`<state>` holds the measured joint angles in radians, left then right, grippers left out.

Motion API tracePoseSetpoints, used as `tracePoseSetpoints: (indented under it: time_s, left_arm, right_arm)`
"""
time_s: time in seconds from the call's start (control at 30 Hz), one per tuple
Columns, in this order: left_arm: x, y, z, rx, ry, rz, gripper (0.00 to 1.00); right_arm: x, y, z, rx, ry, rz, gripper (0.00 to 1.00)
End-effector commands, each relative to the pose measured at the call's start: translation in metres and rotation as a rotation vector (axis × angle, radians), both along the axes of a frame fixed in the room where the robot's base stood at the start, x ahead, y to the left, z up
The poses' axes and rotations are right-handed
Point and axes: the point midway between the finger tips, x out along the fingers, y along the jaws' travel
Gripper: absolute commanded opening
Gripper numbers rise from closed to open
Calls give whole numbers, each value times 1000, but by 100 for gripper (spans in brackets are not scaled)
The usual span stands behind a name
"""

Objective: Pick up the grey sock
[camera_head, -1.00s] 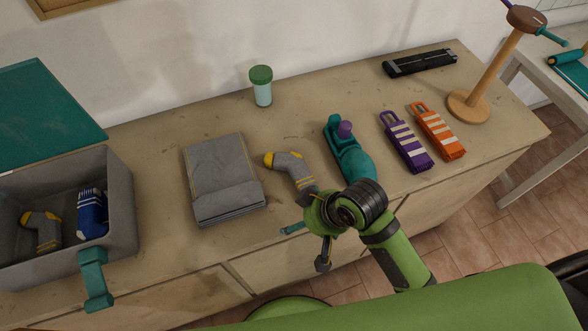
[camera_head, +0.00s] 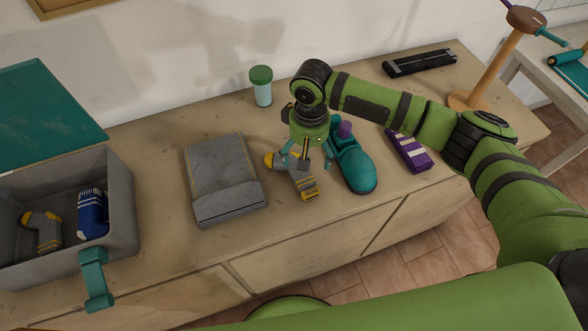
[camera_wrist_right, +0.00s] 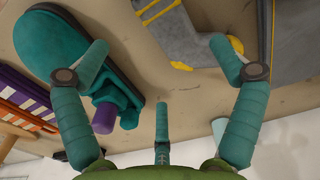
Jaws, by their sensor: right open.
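The grey sock (camera_head: 299,181) with yellow toe, heel and stripes lies bent on the dresser top, between the folded grey cloth and the teal iron. My right gripper (camera_head: 304,160) is above it, fingers pointing down, and hides part of it. In the right wrist view the sock (camera_wrist_right: 195,25) lies beyond the spread, empty fingers of my gripper (camera_wrist_right: 160,48). I cannot tell whether any finger touches it. Another grey sock with yellow parts (camera_head: 42,232) lies in the grey bin. My left gripper is not in view.
The folded cloth (camera_head: 222,175) is close left of the sock, and the teal iron (camera_head: 357,170) close right. A green-lidded jar (camera_head: 262,87) stands behind. The grey bin (camera_head: 122,205) also holds a blue sock (camera_head: 92,212). A purple striped bundle (camera_head: 410,150) lies further right.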

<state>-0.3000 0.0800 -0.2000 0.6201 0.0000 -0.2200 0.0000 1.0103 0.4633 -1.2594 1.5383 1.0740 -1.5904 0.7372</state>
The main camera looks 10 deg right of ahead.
Motion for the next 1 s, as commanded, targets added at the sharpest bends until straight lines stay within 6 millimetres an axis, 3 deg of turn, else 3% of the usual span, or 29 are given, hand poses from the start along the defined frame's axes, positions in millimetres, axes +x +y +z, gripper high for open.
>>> tracePoseSetpoints:
  time_s: [0.33,0.5,0.77,0.9,0.93,1.0]
  left_arm:
    - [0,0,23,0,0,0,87]
    - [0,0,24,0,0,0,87]
    - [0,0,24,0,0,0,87]
    - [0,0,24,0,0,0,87]
    - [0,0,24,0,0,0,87]
    - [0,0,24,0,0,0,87]
  right_arm:
    - [-4,8,-40,-2,3,3,94]
    - [-4,9,-62,1,0,4,94]
    - [-4,9,-66,1,-1,5,94]
    - [-4,9,-66,1,-1,5,42]
    - [-4,9,-66,1,-1,5,34]
    - [-4,9,-66,1,-1,5,33]
